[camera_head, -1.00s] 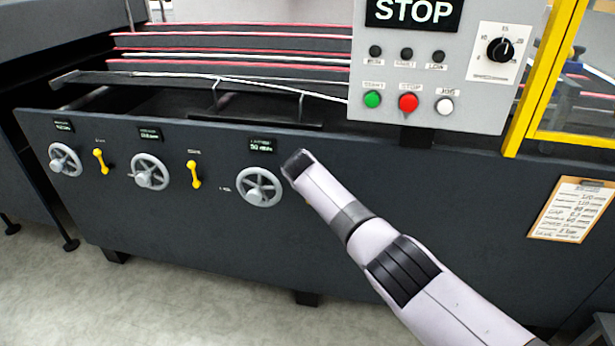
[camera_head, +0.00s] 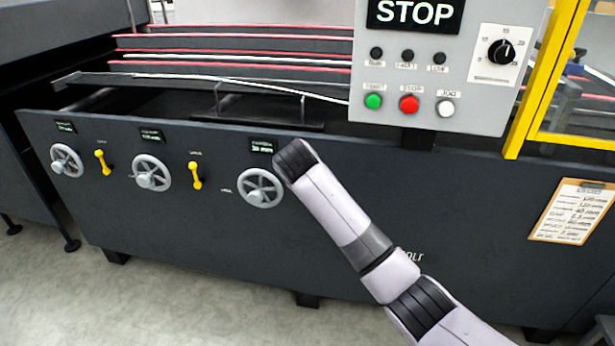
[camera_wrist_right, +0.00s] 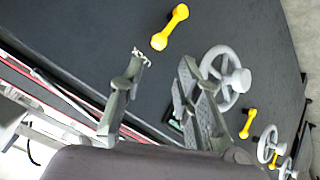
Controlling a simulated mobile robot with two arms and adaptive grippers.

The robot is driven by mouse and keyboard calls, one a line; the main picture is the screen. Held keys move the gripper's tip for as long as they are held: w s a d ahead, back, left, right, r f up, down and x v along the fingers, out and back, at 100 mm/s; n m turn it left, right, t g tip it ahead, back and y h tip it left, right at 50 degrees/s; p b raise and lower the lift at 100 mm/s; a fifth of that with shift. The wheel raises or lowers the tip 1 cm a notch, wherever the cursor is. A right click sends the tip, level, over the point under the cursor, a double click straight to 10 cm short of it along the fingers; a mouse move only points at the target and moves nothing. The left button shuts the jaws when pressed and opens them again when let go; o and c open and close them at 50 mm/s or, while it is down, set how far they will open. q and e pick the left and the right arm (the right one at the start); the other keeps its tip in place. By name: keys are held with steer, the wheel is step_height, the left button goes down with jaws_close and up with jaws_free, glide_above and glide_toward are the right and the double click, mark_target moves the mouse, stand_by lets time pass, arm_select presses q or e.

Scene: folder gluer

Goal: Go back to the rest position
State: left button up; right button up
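My right arm (camera_head: 345,215) comes in from the lower right of the head view, its far end in front of the folder gluer's dark front panel (camera_head: 190,235), beside the rightmost handwheel (camera_head: 261,188). The right gripper itself is hidden there. In the right wrist view my right gripper (camera_wrist_right: 162,62) shows two fingers spread apart, with nothing between them. A yellow lever (camera_wrist_right: 169,27) lies beyond the fingertips, and a grey handwheel (camera_wrist_right: 232,85) is partly behind the right-hand finger. I cannot tell whether that finger touches it. My left gripper is not in view.
A control box (camera_head: 430,75) with a STOP sign, coloured buttons and a knob (camera_head: 500,50) stands above the panel. A yellow guard frame (camera_head: 545,80) and a clipboard (camera_head: 571,210) are at the right. Floor (camera_head: 180,305) in front is clear.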

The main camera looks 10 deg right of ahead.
stand_by(0.3)
steer(key=s+d+f+g+y, duration=0.1)
steer(key=s+f, duration=0.2)
steer(key=f, duration=0.4)
steer(key=s+f+g, duration=0.1)
steer(key=s+f, duration=0.1)
steer(key=f, duration=0.6)
steer(key=s+d+f+g+y, duration=0.1)
steer(key=s+d+f+g, duration=0.15)
steer(key=s+f, duration=1.05)
steer(key=s+d+f+g, duration=0.1)
steer(key=s+d+f, duration=0.3)
steer(key=s+f, duration=0.9)
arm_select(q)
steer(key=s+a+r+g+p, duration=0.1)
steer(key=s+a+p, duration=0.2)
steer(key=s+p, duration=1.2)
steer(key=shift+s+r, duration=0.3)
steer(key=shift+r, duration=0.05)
arm_select(e)
steer(key=s+d+f+g, duration=0.1)
steer(key=s+d+f, duration=0.2)
steer(key=s, duration=1.4)
steer(key=s+d+f+m+g, duration=0.1)
steer(key=s+d+f, duration=0.3)
steer(key=s, duration=1.3)
steer(key=shift+d+g, duration=0.45)
steer(key=shift+d, duration=0.5)
